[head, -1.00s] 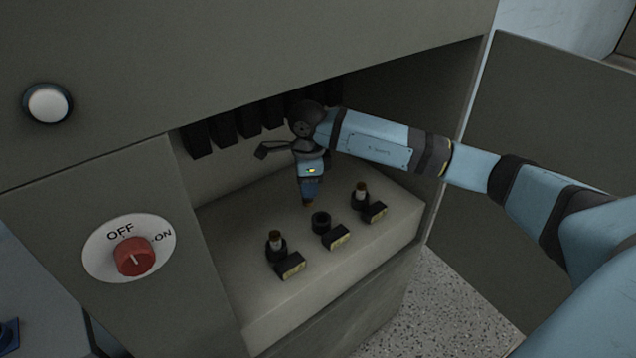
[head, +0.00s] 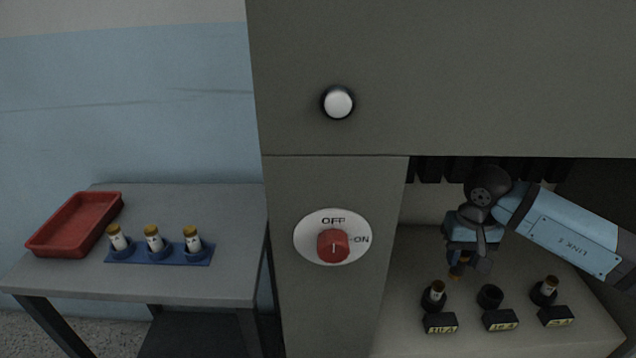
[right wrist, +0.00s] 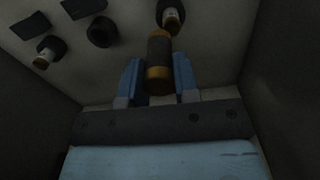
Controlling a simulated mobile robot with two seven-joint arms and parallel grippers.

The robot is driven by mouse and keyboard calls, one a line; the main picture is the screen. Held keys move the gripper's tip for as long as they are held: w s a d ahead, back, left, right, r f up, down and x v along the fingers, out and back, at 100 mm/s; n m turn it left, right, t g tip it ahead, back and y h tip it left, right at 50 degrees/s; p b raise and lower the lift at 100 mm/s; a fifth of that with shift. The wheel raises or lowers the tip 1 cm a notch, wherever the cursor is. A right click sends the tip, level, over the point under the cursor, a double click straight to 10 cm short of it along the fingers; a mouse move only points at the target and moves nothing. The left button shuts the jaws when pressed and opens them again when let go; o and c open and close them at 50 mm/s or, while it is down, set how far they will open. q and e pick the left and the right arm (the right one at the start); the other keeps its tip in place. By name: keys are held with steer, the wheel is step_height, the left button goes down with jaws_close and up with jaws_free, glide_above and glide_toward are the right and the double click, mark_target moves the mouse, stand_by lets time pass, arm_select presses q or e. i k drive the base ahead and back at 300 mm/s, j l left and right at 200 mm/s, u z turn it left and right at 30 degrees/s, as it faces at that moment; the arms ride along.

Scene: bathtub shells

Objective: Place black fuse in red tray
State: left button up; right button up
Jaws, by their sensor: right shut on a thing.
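My right gripper (head: 467,262) is inside the cabinet, above the fuse holders. It is shut on the black fuse (right wrist: 159,62), a dark cylinder with brass-coloured ends in the right wrist view. In the head view only the fuse's lower brass end (head: 456,272) shows below the fingers. The middle holder (head: 490,296) is empty. The left holder (head: 434,301) and the right holder (head: 544,293) each carry a pale fuse. The red tray (head: 40,250) lies empty on the table at the far left. My left gripper is not in view.
A blue rack (head: 125,260) with three white, brass-capped fuses stands beside the tray on the grey table (head: 225,283). The cabinet front with a red knob (head: 333,246), pointing at OFF, stands between the table and my right gripper. A white button (head: 338,102) is above.

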mark_target(82, 228)
steer(key=k, duration=0.8)
steer(key=k+u, duration=0.1)
steer(key=u, duration=0.25)
steer(key=k+u, duration=0.1)
steer(key=u, duration=0.3)
steer(key=k+j+u, duration=0.1)
steer(key=u, duration=1.8)
steer(key=i+l+u, duration=0.35)
steer(key=i+l, duration=0.95)
steer(key=i+l+z, duration=0.15)
steer(key=i+z, duration=0.5)
steer(key=i+l, duration=0.05)
steer(key=i, duration=0.05)
